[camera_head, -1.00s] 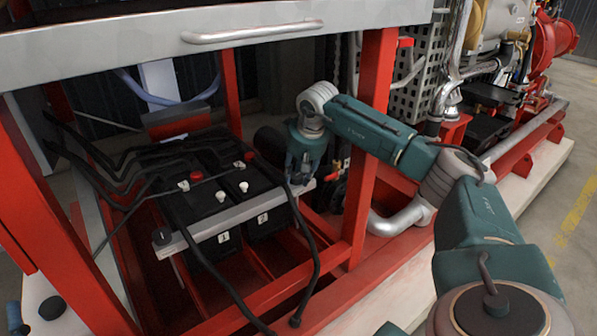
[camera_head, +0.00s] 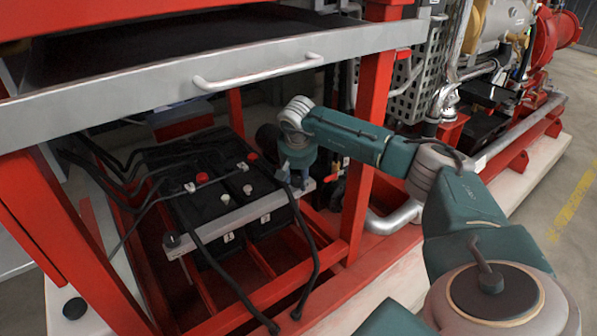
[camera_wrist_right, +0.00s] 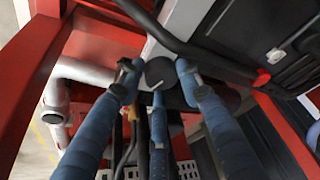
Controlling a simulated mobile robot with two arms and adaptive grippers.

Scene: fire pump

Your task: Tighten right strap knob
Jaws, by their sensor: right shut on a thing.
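A grey metal strap bar (camera_head: 235,217) runs across the front of two black batteries. The dark round right strap knob (camera_wrist_right: 160,72) shows in the right wrist view at the bar's end; in the head view my gripper hides it. My right gripper (camera_head: 297,185) is at the bar's right end, pointing down. In the right wrist view its blue fingers (camera_wrist_right: 158,84) stand around the knob, shut on it. A similar black left knob (camera_head: 171,240) sits at the bar's other end. My left gripper is not in view.
The batteries (camera_head: 205,205) sit in a red frame, with black cables (camera_head: 313,245) looping past the bar's right end. A red post (camera_head: 365,150) stands right of my gripper. A grey drawer-like panel with a handle (camera_head: 258,75) overhangs above.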

